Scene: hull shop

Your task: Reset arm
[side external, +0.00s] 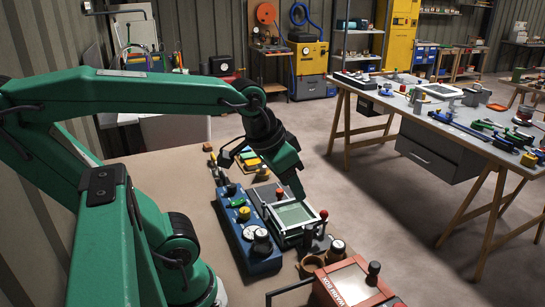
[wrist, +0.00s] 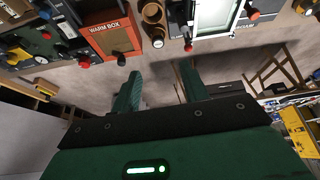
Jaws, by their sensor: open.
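My green arm reaches in from the left in the side external view. My gripper (side external: 296,187) hangs above the bench, over the far part of a grey device with a pale green window (side external: 296,215). In the wrist view my gripper (wrist: 161,88) shows two green fingers apart with nothing between them. The side view does not clearly show the gap between the fingers or whether a fingertip touches the device.
A blue box with knobs (side external: 262,262) lies left of the grey device. A red warm box (side external: 345,285) and brown cups (side external: 310,264) stand at the near side. The bench top (side external: 180,185) has bare room at the back left. A second table (side external: 440,115) stands apart.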

